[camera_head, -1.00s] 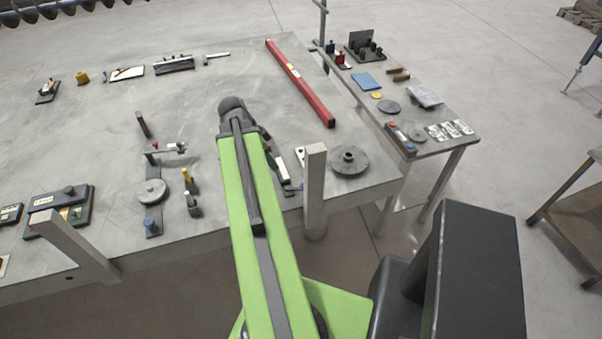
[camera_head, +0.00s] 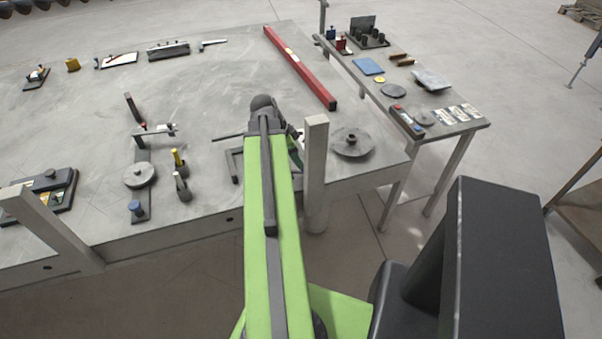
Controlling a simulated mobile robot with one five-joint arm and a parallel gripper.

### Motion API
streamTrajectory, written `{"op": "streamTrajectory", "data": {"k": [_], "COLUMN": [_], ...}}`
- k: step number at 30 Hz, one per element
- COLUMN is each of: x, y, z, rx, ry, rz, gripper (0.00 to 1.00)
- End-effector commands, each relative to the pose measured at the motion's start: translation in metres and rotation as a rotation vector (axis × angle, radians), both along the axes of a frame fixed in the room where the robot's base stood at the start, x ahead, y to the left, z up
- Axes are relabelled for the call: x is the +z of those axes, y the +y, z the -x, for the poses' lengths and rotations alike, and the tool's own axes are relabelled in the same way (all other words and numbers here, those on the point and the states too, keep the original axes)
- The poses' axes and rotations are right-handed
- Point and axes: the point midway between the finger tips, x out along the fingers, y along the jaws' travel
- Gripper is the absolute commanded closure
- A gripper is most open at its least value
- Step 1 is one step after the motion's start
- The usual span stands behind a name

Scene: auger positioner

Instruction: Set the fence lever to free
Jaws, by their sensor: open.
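My arm reaches forward over the table, its dark wrist joint (camera_head: 264,106) beside a dark angular frame (camera_head: 234,165) with a thin bar pointing left. My gripper's fingertips are hidden behind my own arm. Left of the arm stands a fixture with a long dark base (camera_head: 141,207), a round grey disc (camera_head: 140,175), a blue knob (camera_head: 136,208) and a silver crossbar (camera_head: 158,130). Beside it are a yellow-topped upright handle (camera_head: 177,158) and a dark, pale-tipped one (camera_head: 183,188). I cannot tell which part is the fence lever or how it is set.
A pale post (camera_head: 315,160) rises close to the arm's right. A round flanged disc (camera_head: 352,143) and a long red bar (camera_head: 300,68) lie on the table. A side table (camera_head: 455,127) holds small parts. The table's middle is mostly clear.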

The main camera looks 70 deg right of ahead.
Motion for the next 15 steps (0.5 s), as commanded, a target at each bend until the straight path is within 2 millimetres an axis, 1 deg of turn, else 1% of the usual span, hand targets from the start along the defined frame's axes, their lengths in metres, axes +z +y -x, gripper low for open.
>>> {"op": "streamTrajectory", "data": {"k": [1,4,9,15], "x": [-0.018,-0.029,-0.036,-0.035], "y": [-0.003,-0.006,-0.009,-0.009], "z": [0.003,0.007,0.011,0.011], "rx": [-0.001,-0.002,0.0,0.001], "ry": [0.0,0.0,0.0,0.0], "rz": [0.0,0.0,0.0,0.0], "gripper": [0.57,0.57,0.57,0.57]}}
